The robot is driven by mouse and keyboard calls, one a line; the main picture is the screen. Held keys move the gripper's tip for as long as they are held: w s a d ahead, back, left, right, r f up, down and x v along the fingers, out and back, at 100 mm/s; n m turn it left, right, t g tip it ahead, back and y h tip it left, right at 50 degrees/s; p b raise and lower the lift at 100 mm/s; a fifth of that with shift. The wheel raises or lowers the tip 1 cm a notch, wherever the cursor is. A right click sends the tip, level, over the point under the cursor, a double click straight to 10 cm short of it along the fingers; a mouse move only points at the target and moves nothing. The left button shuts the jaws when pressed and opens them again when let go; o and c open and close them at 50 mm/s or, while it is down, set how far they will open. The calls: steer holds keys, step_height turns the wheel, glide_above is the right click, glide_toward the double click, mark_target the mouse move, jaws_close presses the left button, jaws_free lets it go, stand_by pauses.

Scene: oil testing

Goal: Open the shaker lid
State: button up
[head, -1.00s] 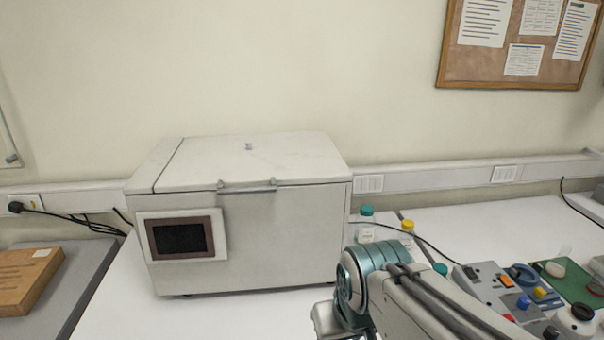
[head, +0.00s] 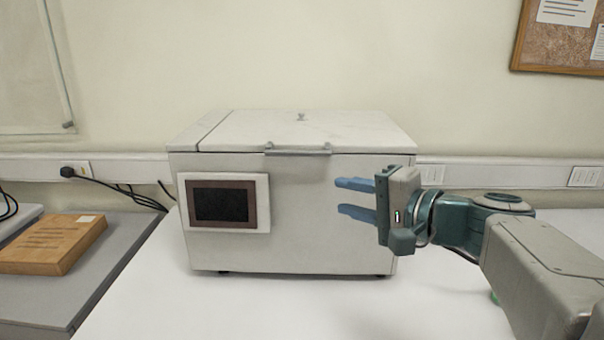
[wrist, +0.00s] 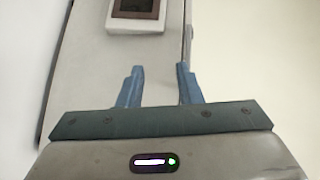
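The shaker (head: 300,225) is a white box on the bench with a dark screen (head: 222,204) at its front left. Its lid (head: 310,130) is shut, with a metal handle bar (head: 298,150) along the front edge. My gripper (head: 347,199) is in front of the shaker's right front side, below and right of the handle. Its two blue fingers point left, apart, with nothing between them. In the wrist view, my gripper's fingers (wrist: 158,72) also show apart, with the shaker's front (wrist: 125,65) and the screen (wrist: 135,8) beyond them.
A brown box (head: 50,243) lies on a grey surface at the left. Cables (head: 120,190) run along the wall behind it. The white bench (head: 290,305) is clear in front of the shaker. A notice board (head: 560,40) hangs at the upper right.

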mark_target(301, 154)
steer(key=w+a+r, duration=0.1)
steer(key=w+a, duration=0.1)
steer(key=w, duration=0.2)
steer(key=w+a+t+p, duration=0.1)
steer(key=w+a, duration=0.2)
steer(key=w+a+r+m+t+p, duration=0.1)
steer(key=w+a, duration=0.1)
steer(key=w, duration=0.2)
steer(key=shift+w+a+r+y, duration=0.3)
steer(key=shift+w+a+r, duration=0.05)
jaws_close()
